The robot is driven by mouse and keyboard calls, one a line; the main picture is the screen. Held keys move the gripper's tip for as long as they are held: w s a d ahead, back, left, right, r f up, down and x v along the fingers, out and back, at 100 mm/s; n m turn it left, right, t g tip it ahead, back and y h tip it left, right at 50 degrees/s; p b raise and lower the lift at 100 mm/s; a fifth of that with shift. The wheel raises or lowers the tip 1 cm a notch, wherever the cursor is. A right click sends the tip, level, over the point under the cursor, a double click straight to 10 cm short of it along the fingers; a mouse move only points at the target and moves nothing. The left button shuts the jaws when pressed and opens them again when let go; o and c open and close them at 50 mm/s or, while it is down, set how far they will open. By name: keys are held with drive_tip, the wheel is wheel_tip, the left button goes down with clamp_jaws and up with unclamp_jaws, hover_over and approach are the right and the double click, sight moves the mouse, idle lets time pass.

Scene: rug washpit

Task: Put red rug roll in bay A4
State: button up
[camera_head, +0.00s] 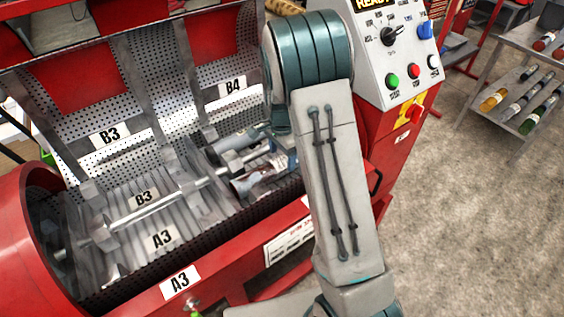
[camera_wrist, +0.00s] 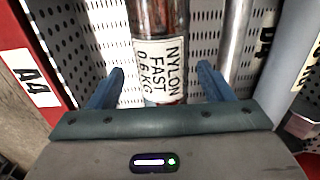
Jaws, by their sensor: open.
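A dark brownish-red roll (camera_wrist: 147,24) with a white label reading NYLON FAST 0.6KG lies against perforated metal in the wrist view. My gripper (camera_wrist: 160,70) is open, with one finger on each side of this roll and visible gaps between. The roll's near end is hidden behind my gripper's palm. An A4 sign (camera_wrist: 30,85) is on the red edge at the left of the wrist view. In the head view my arm covers the machine's right part.
The red machine's perforated drum has a metal bar (camera_head: 150,209) across it. Signs A3 (camera_head: 180,282), B3 (camera_head: 110,135) and B4 (camera_head: 232,86) show. A control panel (camera_head: 392,50) stands beside my arm. A rack (camera_head: 510,122) of coloured rolls is at right, with clear floor before it.

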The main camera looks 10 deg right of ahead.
sight(282, 161)
wheel_tip(282, 161, up, 7)
drive_tip(key=shift+r, duration=0.1)
drive_tip(key=s+r+n, duration=0.3)
drive_tip(key=s+n, duration=0.1)
drive_tip(key=s, duration=0.4)
drive_tip(key=s+r+n+t, duration=0.1)
drive_tip(key=s+r+n, duration=0.3)
drive_tip(key=s, duration=0.5)
drive_tip(key=s+r+n+t, duration=0.1)
drive_tip(key=s+r+n, duration=0.2)
drive_tip(key=s+n, duration=0.2)
drive_tip(key=s, duration=0.3)
drive_tip(key=shift+s+a+r+n, duration=0.2)
drive_tip(key=shift+s+r+n, duration=0.1)
drive_tip(key=shift+s+r, duration=0.05)
drive_tip(key=shift+p, duration=0.3)
